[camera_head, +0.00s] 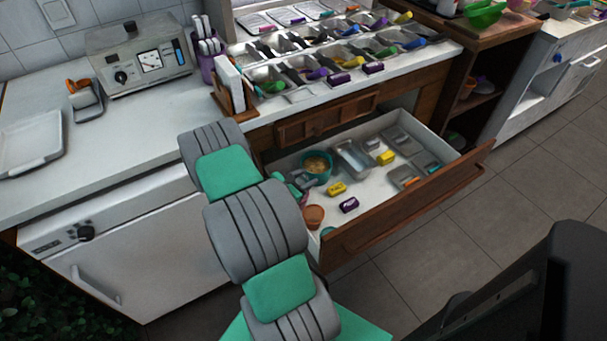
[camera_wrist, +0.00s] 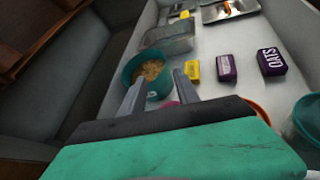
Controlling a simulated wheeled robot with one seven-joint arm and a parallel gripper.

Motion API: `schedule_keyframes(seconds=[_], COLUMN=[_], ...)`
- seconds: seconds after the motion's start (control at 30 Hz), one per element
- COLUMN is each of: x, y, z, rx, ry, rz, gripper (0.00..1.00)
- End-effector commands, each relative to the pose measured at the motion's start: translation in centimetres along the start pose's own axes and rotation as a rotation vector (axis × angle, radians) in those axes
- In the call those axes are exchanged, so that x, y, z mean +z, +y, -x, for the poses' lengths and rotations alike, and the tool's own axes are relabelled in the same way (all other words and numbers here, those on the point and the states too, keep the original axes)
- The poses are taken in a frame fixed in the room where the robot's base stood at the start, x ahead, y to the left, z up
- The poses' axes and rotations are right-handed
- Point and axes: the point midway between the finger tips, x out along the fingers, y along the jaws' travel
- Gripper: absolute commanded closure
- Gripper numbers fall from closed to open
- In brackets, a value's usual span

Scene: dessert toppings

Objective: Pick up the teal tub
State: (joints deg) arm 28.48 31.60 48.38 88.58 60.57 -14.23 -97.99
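The teal tub (camera_head: 317,178), round with tan crumbly contents, stands upright in the open drawer, at its left side. In the wrist view the tub (camera_wrist: 131,71) is just beyond my gripper (camera_wrist: 159,77). My gripper's two grey fingers are apart. The left finger overlaps the tub's near side and the right finger lies by its right side. I cannot tell whether either finger touches it. In the head view my arm hides most of the gripper. A second teal container (camera_wrist: 309,120) shows partly at the wrist view's right edge.
The counter (camera_head: 150,130) stands above the drawer.

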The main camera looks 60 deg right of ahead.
Motion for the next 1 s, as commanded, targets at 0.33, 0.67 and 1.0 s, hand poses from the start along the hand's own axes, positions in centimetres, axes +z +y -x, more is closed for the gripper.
schedule_keyframes(seconds=[0.33, 0.67, 1.0], x=[-0.2, -0.1, 0.1], y=[-1.5, -1.4, -1.1], z=[-6.6, -11.3, -13.2], rx=[0.0, 0.003, 0.007], ry=[-0.042, -0.041, -0.04], rz=[0.108, 0.106, 0.109], gripper=[0.62, 0.62, 0.62])
